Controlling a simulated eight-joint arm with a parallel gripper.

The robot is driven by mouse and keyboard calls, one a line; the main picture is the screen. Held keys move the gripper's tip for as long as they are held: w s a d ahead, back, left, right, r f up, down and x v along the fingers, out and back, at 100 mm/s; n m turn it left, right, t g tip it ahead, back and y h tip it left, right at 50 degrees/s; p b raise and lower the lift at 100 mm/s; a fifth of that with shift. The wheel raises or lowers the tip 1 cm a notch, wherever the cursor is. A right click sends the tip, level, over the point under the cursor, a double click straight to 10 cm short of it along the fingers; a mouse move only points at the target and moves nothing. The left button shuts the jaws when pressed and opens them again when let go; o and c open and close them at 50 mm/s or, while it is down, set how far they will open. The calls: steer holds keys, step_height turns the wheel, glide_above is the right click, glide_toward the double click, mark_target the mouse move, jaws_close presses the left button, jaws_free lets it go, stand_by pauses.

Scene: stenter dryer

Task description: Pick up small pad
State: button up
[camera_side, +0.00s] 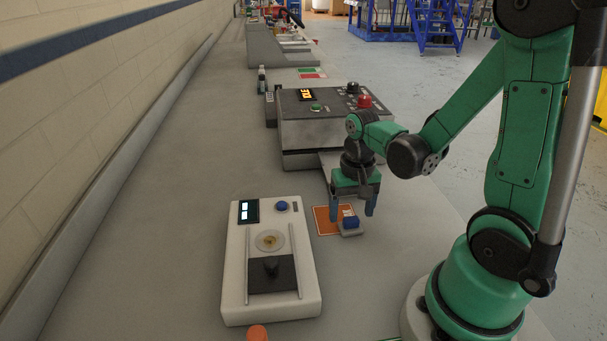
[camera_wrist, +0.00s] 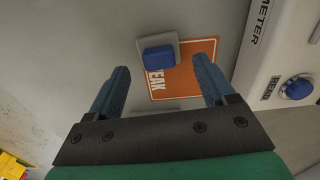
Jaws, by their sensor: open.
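The small pad appears to be the light grey square piece with a blue block on top (camera_side: 350,224). It lies at the near right edge of an orange mat (camera_side: 324,222), partly on it. In the wrist view the pad's blue block (camera_wrist: 158,54) shows between and slightly beyond the fingertips. My gripper (camera_side: 352,206) is open and points down above the mat and pad. Its two blue fingers (camera_wrist: 161,68) are apart with nothing between them. Part of the mat's lettering is covered by the pad.
A white device (camera_side: 306,297) with a blue button, display and rails stands to the left; its edge shows in the wrist view (camera_wrist: 250,84). A grey-black machine (camera_side: 312,133) with a red button stands behind my gripper. Bare bench lies left of the white device.

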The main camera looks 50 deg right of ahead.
mark_target(351, 217)
steer(key=shift+f, duration=0.7)
jaws_close()
step_height(351, 217, up, 20)
stand_by(0.8)
